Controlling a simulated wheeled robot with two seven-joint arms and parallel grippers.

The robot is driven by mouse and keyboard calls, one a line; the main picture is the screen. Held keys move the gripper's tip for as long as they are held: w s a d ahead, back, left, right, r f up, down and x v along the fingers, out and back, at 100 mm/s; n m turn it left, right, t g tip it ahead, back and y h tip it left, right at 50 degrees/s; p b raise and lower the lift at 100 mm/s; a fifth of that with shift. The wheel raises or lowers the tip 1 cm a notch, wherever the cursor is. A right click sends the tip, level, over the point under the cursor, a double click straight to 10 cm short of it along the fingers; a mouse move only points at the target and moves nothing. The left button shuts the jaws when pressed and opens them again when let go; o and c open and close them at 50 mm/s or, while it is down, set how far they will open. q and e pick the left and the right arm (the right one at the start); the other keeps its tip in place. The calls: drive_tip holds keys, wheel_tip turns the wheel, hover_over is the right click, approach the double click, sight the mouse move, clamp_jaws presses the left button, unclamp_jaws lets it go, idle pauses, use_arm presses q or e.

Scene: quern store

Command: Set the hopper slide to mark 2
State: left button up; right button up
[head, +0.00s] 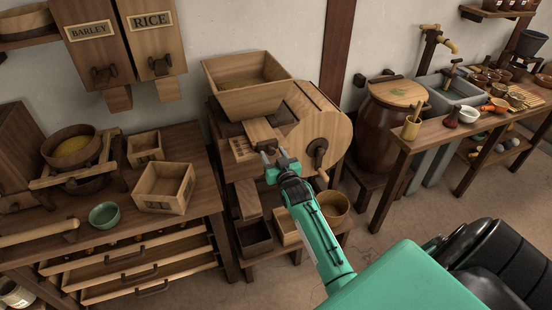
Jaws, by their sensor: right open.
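The wooden hopper (250,101) is an open-topped box on the mill at the centre, with grain inside. Below its front is a light wooden slide (260,131), beside a small board with dark marks (242,149). I cannot read which mark the slide stands at. My right gripper (273,155) is open just in front of the slide, its fingers pointing toward it. I cannot tell whether a finger touches the wood. The gripper hides part of the mill front. My left gripper is out of view.
The mill's round housing (320,125) with a crank handle (320,152) is close on the right. Boxes and a round tub (333,207) stand below. A table (190,212) with boxes and a green bowl (104,215) is left. A lidded barrel (388,125) stands right.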

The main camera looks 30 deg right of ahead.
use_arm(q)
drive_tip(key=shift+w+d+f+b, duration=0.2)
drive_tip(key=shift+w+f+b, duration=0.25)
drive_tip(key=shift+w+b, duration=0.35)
use_arm(e)
drive_tip(key=v, duration=1.3)
drive_tip(key=shift+s, duration=0.4)
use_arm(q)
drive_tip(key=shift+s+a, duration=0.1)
